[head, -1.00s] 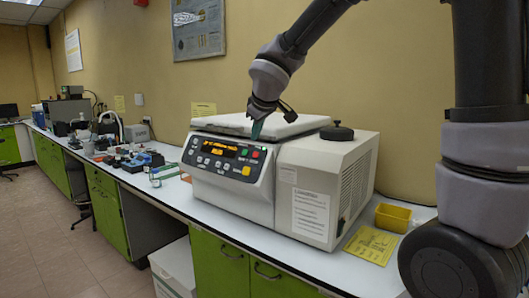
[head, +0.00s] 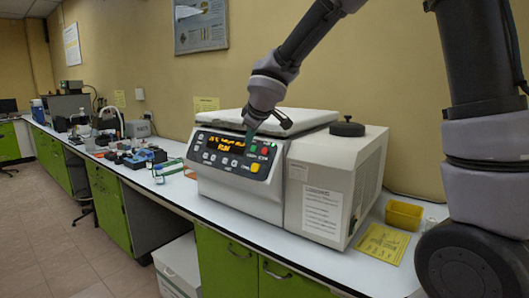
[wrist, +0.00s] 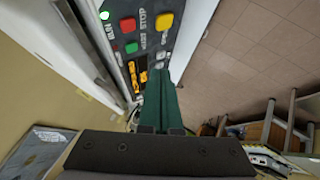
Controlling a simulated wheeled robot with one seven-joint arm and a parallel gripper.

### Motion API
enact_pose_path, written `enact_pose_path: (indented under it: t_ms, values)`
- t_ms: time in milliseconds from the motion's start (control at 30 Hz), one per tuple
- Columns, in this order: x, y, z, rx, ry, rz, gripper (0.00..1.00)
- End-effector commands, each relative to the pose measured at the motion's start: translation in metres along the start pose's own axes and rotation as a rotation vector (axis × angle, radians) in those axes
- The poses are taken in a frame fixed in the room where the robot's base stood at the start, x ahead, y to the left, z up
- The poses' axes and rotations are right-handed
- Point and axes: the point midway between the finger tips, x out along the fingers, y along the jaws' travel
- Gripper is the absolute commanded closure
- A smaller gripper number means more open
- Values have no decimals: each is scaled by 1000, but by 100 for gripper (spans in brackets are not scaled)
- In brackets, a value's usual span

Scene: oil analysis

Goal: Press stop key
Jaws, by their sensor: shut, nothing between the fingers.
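The white centrifuge (head: 235,195) stands on the bench with its lid down. Its dark sloping panel has a lit orange display (head: 226,145). The red stop key (head: 265,151) is at the panel's upper right, beside a green key (head: 253,148), with a yellow key (head: 255,168) below. In the wrist view the red key (wrist: 128,24) sits by the word STOP, and the green key (wrist: 131,47) is nearer my fingers. My gripper (head: 249,142) is shut and empty, its green fingertips at the panel's upper edge near the green key. I cannot tell whether they touch the panel. The fingers also show in the wrist view (wrist: 160,85).
A black knob (head: 347,129) sits on the centrifuge's right part. A yellow tray (head: 404,214) and a yellow sheet (head: 383,243) lie to the right. Small lab items (head: 140,157) crowd the bench at left.

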Motion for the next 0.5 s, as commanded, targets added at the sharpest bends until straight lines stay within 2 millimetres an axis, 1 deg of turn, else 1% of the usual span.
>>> enact_pose_path:
  t_ms: [33,200,400,500]
  values:
    - [6,4,5,1,-3,0,100]
    - [23,16,17,1,-3,0,100]
    - [39,28,28,0,-1,-1,100]
    - [43,31,31,0,0,0,100]
